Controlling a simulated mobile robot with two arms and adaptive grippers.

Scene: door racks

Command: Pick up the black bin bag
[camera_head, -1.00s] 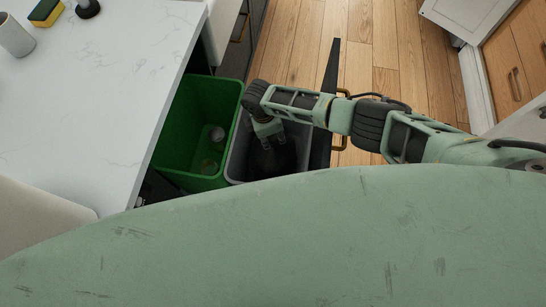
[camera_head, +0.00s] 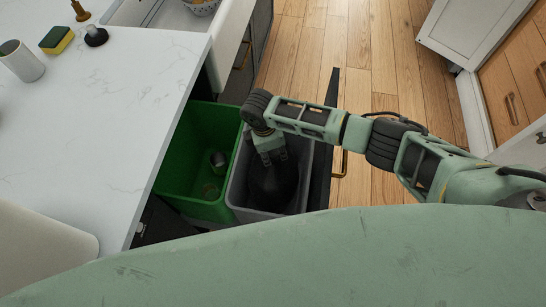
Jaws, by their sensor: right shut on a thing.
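The black bin bag (camera_head: 272,188) is a dark rounded shape inside the grey bin (camera_head: 238,188), in the pulled-out drawer. My right gripper (camera_head: 272,160) points down into the grey bin and is shut on the top of the bag. The fingertips are dark against the bag and hard to make out. The bag's lower part is hidden in the bin. My left gripper is not in view.
A green bin (camera_head: 170,165) with a can (camera_head: 217,160) in it stands left of the grey bin. The drawer front (camera_head: 328,140) borders the right side. A white marble counter (camera_head: 100,130) lies left, holding a sponge (camera_head: 57,40). Wooden floor (camera_head: 370,80) is open beyond.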

